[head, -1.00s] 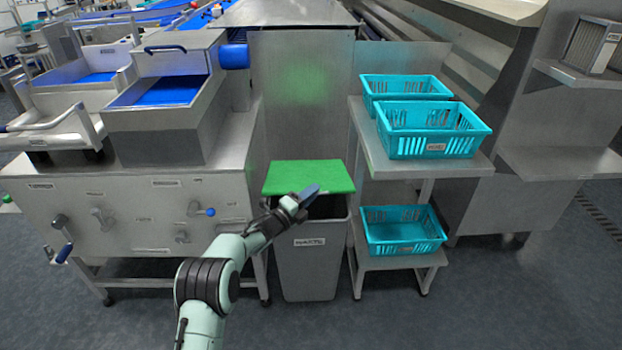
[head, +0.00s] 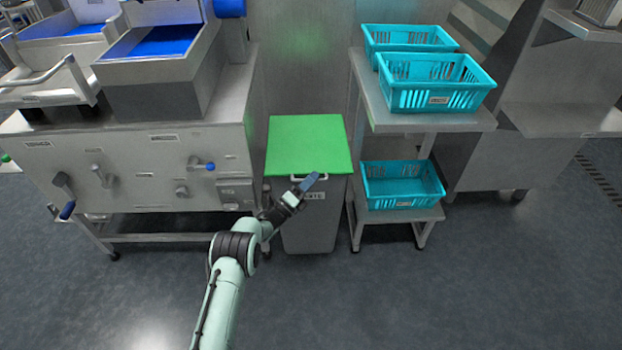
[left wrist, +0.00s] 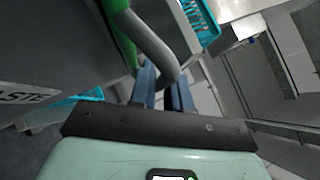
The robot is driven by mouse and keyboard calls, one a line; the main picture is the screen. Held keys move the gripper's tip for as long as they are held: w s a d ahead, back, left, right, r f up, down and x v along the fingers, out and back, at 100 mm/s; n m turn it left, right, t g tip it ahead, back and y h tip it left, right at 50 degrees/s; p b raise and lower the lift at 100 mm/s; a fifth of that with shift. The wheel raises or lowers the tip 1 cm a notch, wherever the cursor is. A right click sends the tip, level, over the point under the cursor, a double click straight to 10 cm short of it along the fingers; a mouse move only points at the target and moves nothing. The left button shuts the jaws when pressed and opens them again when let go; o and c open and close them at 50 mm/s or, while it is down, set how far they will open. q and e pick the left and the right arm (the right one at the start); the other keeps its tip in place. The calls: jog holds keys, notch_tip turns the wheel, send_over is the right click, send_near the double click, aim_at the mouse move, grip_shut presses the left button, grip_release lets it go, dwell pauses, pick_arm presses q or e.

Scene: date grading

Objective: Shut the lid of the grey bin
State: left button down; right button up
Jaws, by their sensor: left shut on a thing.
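The grey bin (head: 308,235) stands on the floor between the metal machine and the crate stand. Its green lid (head: 309,145) lies over the top and looks flat or nearly so, with no dark opening in sight. A light handle (head: 281,182) runs along the lid's front edge. My left gripper (head: 308,184) is at the right part of that handle, in front of the bin. In the left wrist view, its blue fingers are shut on the grey handle bar (left wrist: 150,45), beside the green lid edge (left wrist: 124,35). My right gripper is not in view.
A stand at the right holds turquoise crates (head: 437,82), with another turquoise crate (head: 403,188) on its lower shelf. The metal machine (head: 140,165) with knobs is close on the left. The floor in front is clear.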

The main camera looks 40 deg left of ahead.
pick_arm(q)
jog(key=shift+f, duration=0.45)
jog(key=c, duration=1.2)
grip_release()
jog(key=shift+s, duration=0.1)
jog(key=p+v, duration=0.3)
jog(key=v, duration=1)
jog(key=shift+s+r+p, duration=0.2)
jog(key=shift+r+p, duration=0.05)
jog(key=shift+p, duration=0.05)
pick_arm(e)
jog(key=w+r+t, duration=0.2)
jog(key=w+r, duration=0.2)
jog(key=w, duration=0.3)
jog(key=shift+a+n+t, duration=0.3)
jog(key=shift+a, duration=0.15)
